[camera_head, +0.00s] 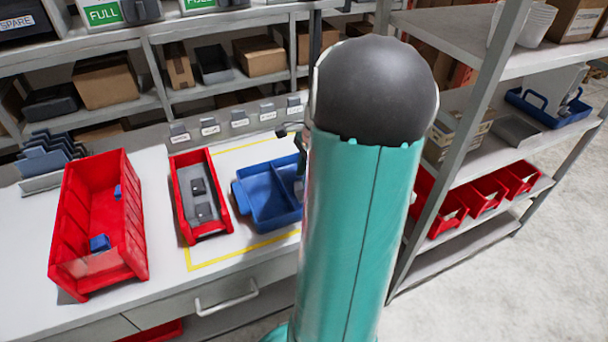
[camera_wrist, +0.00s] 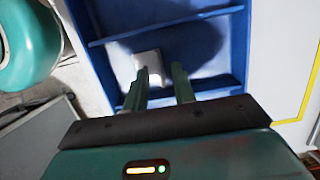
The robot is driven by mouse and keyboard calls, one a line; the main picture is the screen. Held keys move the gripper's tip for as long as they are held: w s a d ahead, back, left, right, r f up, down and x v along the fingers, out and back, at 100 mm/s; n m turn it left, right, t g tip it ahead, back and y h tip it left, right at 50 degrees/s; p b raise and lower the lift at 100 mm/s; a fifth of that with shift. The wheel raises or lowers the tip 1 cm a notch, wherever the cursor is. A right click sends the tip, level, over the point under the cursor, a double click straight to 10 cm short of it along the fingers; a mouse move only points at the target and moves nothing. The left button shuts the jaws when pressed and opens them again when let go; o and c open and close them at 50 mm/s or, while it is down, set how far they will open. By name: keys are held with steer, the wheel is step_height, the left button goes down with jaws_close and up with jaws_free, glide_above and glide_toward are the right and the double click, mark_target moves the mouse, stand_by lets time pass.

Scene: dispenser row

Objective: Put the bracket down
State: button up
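The blue tray (camera_head: 258,170) stands on the white bench inside a yellow outline, partly hidden by my arm. Its divider and walls show in the wrist view (camera_wrist: 95,72). A light grey piece (camera_wrist: 149,60), which looks like the bracket, lies inside the tray. My gripper (camera_wrist: 160,68) is over the tray with its fingers apart, and a gap shows between them. The left fingertip overlaps the grey piece in the picture; I cannot tell whether they touch. My arm hides most of the gripper in the head view.
Left of the tray are a narrow red bin (camera_head: 180,170) with dark pieces and a larger red bin (camera_head: 75,215) with small blue pieces. Small label holders line the bench's back. A metal rack (camera_head: 478,110) with red bins stands to the right.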

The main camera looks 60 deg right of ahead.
steer(key=v, duration=1.1)
steer(key=w+a+r+n+h, duration=0.1)
steer(key=w+a+r+n, duration=0.15)
steer(key=a+n, duration=0.6)
steer(key=w+a+r+n+h, duration=0.2)
steer(key=w+a+n, duration=0.1)
steer(key=a, duration=1)
steer(key=s+a+n+t, duration=0.2)
steer(key=s+a+n, duration=0.1)
steer(key=a+n, duration=0.3)
steer(key=s+a+f+n+t, duration=0.1)
steer(key=s+a+n+t, duration=0.1)
steer(key=a+n, duration=0.4)
steer(key=s+a, duration=0.1)
steer(key=a, duration=0.3)
steer(key=shift+a+f+n+y, duration=0.3)
steer(key=shift+a+n, duration=0.05)
steer(key=shift+a, duration=0.15)
